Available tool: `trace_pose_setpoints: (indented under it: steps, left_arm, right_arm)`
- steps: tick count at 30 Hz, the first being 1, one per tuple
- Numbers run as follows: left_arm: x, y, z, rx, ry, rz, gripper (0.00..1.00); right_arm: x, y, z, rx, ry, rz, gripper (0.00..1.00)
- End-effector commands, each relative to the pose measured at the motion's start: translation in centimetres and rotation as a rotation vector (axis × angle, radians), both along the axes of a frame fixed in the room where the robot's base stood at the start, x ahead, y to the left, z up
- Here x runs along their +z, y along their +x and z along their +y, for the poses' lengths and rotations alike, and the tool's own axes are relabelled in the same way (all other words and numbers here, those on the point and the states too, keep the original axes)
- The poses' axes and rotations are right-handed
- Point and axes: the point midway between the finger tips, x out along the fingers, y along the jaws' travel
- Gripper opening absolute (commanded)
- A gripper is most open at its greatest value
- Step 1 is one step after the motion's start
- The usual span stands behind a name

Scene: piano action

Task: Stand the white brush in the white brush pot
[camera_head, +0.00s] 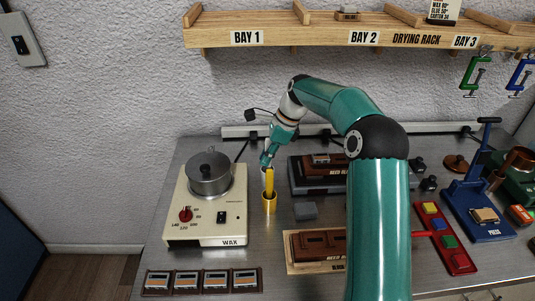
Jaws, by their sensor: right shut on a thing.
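My right gripper (267,161) reaches down from the upper right to just above a yellow pot (269,209). It is shut on a thin thing, mostly hidden by the fingers. A pale sliver below the fingertips looks like the white brush (263,179), but it is too small to be certain. A yellow upright brush (270,184) stands in the yellow pot, right beside the pale sliver. I cannot make out a separate white brush pot; it may be hidden behind the yellow pot or the gripper. My left gripper is not in view.
A wax heater (207,229) with a metal pot (209,174) stands close on the left. A blue press (475,205) is at far right. The drying rack (300,34) hangs above.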

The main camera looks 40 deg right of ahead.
Motion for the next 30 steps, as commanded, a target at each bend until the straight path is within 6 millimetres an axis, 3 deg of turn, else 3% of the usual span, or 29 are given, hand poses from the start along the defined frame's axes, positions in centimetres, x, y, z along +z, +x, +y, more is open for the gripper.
trace_pose_setpoints:
  steps: [9,10,15,24,30]
  left_arm:
    - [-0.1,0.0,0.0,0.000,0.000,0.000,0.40]
    - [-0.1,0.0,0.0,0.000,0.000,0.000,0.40]
    - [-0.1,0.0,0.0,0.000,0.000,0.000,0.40]
    - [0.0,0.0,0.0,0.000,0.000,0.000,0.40]
    - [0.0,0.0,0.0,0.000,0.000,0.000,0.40]
  right_arm:
    - [-0.1,0.0,0.0,0.000,0.000,0.000,0.00]
    - [-0.1,0.0,0.0,0.000,0.000,0.000,0.16]
    - [-0.1,0.0,0.0,0.000,0.000,0.000,0.41]
    - [0.0,0.0,-0.1,0.000,-0.001,-0.001,0.41]
    - [1.4,-0.4,-0.6,-0.002,-0.002,-0.003,0.41]
